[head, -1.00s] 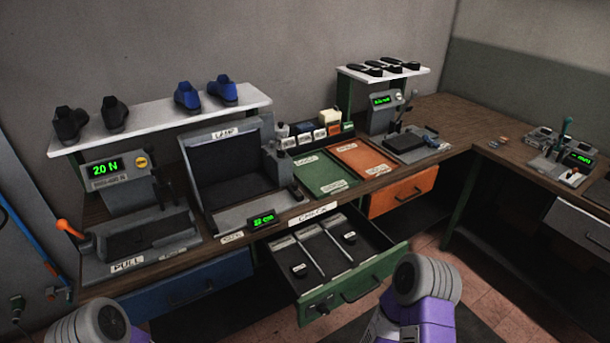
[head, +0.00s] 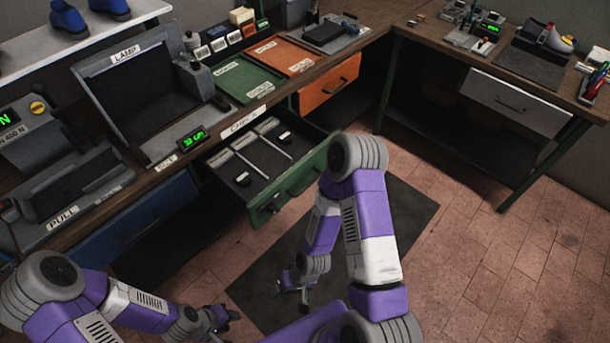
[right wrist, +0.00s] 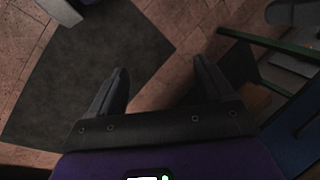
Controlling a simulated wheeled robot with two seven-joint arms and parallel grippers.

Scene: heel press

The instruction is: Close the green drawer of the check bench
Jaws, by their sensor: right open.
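The green drawer (head: 292,186) of the check bench is pulled out below the CHECK label, with its front standing well away from the bench. Dividers and small dark items show inside it. My right arm crosses in front of the right end of the drawer front and hides part of it. My right gripper (head: 304,292) hangs low over the dark floor mat, below and apart from the drawer. It is open and empty in the right wrist view (right wrist: 160,82). My left gripper (head: 226,318) is low at the bottom of the head view, its jaws too small to read.
An orange drawer (head: 328,88) sits shut right of the green one, and a blue drawer (head: 140,220) is at the left. A side bench with a grey drawer (head: 515,102) stands at the right. The tiled floor (head: 470,250) right of the dark mat (head: 405,215) is clear.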

